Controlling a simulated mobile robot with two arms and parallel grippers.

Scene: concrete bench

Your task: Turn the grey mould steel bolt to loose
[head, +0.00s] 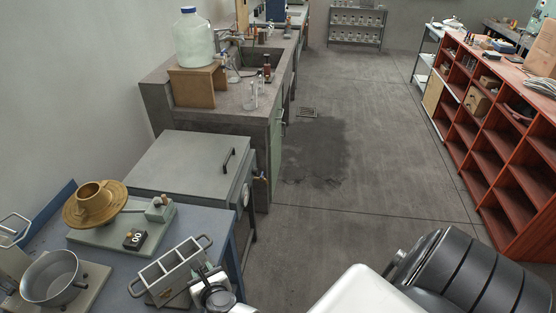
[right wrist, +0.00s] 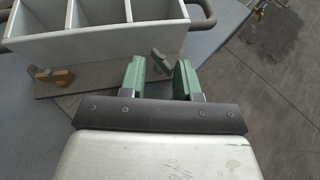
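The grey mould (head: 172,270) is an open box with three compartments and a handle at each end, near the front edge of the blue-grey bench. Its near side fills the top left of the right wrist view (right wrist: 95,40). A grey steel wing bolt (right wrist: 160,62) sits low on that side at the right, with a brass wing bolt (right wrist: 55,77) further left. My right gripper (right wrist: 160,78) is open, its two green fingers apart, with the steel bolt showing in the gap just ahead. I cannot tell whether they touch. My left gripper is not in view.
A brass disc-shaped device (head: 75,215) on a pale base, a small black counter (head: 134,239) and a metal pan (head: 52,280) stand left of the mould. A grey cabinet (head: 170,165) stands behind the bench. Floor (head: 300,260) is open to the right.

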